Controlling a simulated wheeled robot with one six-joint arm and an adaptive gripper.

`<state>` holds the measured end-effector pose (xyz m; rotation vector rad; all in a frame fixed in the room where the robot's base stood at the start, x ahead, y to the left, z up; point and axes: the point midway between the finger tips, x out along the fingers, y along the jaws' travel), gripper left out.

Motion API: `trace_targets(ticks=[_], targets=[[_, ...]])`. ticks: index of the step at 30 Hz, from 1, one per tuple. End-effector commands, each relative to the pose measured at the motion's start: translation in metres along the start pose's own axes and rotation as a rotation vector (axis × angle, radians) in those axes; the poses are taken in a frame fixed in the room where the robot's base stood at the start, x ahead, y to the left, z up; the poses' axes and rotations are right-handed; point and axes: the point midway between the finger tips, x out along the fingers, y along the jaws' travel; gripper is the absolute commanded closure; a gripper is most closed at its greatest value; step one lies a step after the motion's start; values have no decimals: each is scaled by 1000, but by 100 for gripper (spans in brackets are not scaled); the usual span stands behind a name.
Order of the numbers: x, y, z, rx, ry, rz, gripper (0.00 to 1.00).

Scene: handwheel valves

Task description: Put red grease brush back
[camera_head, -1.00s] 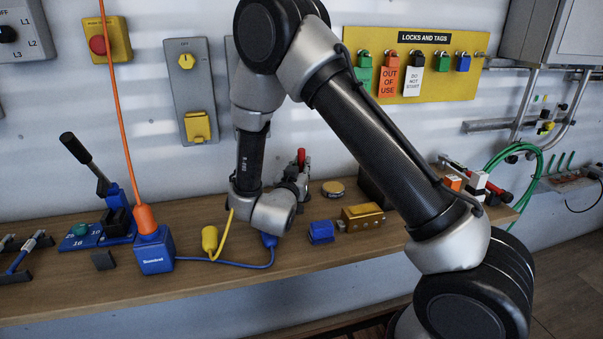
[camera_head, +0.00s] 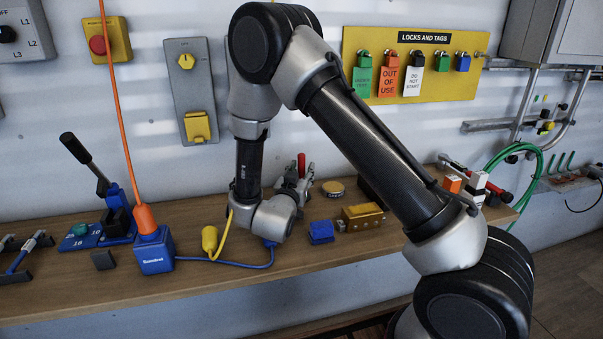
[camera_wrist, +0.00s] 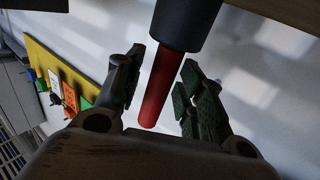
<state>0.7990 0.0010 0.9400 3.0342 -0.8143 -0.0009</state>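The red grease brush (camera_wrist: 163,85) shows in the wrist view as a tapered red handle coming out of a dark cylinder (camera_wrist: 186,22). Its bristle end is not visible. My gripper (camera_wrist: 162,72) is open, with one finger on each side of the red handle. A narrow gap seems to remain beside the handle, and I cannot tell whether either pad touches it.
A blue box (camera_head: 154,252) with an orange cord, a yellow plug (camera_head: 210,240), a blue block (camera_head: 321,232) and a brass block (camera_head: 361,217) are close by. A lock board (camera_head: 415,85) hangs behind.

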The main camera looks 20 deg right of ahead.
Motion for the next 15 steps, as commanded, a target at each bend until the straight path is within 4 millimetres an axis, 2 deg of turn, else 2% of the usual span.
trace_targets(ticks=[5, 11, 15], targets=[[-24, -1, 0, -2, -1, -4, 62], [-76, -2, 0, -2, 0, -8, 62], [-74, 0, -36, 7, 2, 0, 62]])
